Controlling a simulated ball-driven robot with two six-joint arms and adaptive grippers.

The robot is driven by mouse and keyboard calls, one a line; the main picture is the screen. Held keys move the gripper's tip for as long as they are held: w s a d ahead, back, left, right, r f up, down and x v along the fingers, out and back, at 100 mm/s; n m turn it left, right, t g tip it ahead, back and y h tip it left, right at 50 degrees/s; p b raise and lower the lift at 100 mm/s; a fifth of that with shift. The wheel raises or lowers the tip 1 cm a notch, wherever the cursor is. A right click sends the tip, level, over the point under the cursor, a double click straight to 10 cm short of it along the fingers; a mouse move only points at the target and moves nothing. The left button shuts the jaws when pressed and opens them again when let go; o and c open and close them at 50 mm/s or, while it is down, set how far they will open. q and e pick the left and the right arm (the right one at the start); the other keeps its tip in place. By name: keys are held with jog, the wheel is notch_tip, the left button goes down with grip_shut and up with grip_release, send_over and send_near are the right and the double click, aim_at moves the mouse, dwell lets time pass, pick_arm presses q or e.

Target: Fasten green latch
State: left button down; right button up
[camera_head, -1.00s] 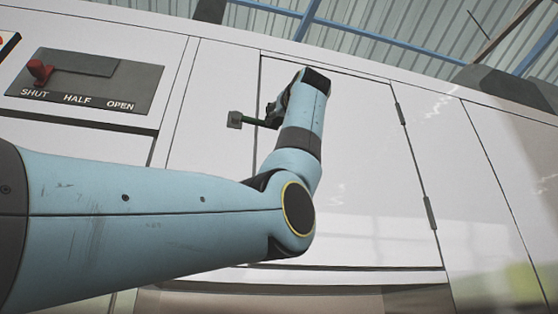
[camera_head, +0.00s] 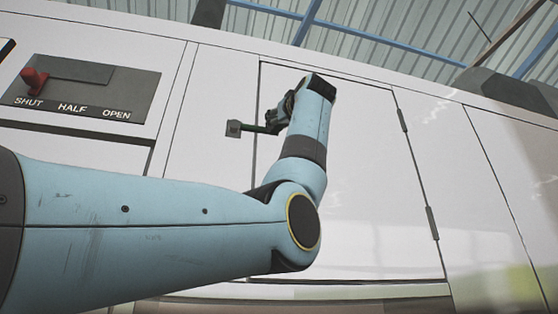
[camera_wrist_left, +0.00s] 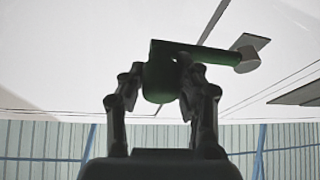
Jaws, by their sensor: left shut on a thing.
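The green latch (camera_head: 259,129) is a slim bar near the left edge of the large white door panel. It runs between a small grey catch block (camera_head: 233,128) on the left and my left gripper (camera_head: 281,112). In the left wrist view, the latch (camera_wrist_left: 200,52) has a thick green knob at its left end, and its right end meets the grey catch (camera_wrist_left: 250,48). My left gripper (camera_wrist_left: 163,82) has its two fingers closed around this knob. In the head view my own wrist partly hides the grip. My right gripper is in neither view.
The white door (camera_head: 360,160) has dark hinges (camera_head: 432,222) on its right side. To the upper left is a grey plate (camera_head: 90,88) marked SHUT, HALF, OPEN, with a red lever (camera_head: 35,80) at SHUT. My left arm crosses in front of the lower panels.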

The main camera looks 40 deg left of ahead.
pick_arm(q)
jog(key=c, duration=0.9)
grip_release()
jog(key=shift+r, duration=0.1)
jog(key=v, duration=1.2)
jog(key=shift+w, duration=0.1)
